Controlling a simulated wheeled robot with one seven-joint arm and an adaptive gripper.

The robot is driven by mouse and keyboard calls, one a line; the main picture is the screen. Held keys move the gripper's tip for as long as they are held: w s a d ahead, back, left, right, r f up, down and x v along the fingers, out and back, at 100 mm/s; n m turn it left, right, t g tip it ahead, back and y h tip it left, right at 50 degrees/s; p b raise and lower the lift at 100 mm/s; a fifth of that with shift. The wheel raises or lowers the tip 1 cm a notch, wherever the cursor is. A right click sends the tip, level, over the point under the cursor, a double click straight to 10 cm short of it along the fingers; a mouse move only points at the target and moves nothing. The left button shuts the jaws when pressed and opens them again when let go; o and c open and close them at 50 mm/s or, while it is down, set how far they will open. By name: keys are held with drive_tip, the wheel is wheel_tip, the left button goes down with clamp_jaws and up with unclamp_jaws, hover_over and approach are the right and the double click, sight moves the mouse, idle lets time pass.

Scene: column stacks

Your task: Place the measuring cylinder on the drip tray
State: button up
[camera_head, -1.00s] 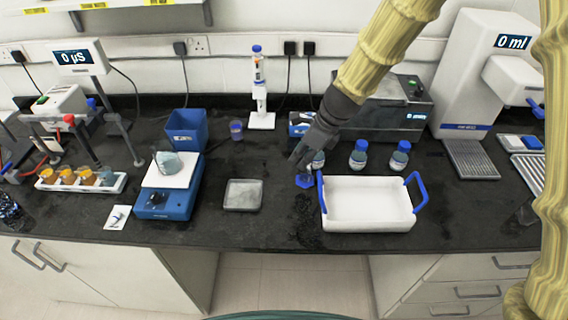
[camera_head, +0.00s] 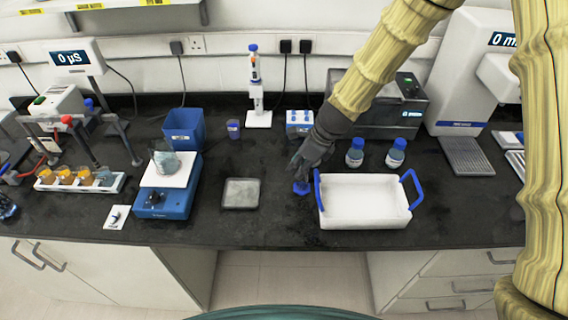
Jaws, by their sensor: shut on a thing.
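The measuring cylinder shows mainly as a blue hexagonal base (camera_head: 301,187) just left of the white tray. Its upper part is hidden by my gripper. My gripper (camera_head: 303,174), dark grey and pointing down, is shut on the cylinder above that base. I cannot tell whether the base touches the bench. The drip tray (camera_head: 466,157) is a grey ribbed plate in front of the white dispenser at the right, well away from my gripper and clear on top.
The white tray (camera_head: 364,221) with blue handles and two blue-capped bottles (camera_head: 355,152) (camera_head: 396,153) stand between my gripper and the drip tray. A grey square plate (camera_head: 241,193) lies to the left. The white dispenser (camera_head: 462,88) rises behind the drip tray.

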drive_tip(key=o, duration=1)
drive_tip(key=shift+a, duration=0.2)
drive_tip(key=shift+o, duration=0.3)
drive_tip(key=shift+d, duration=0.35)
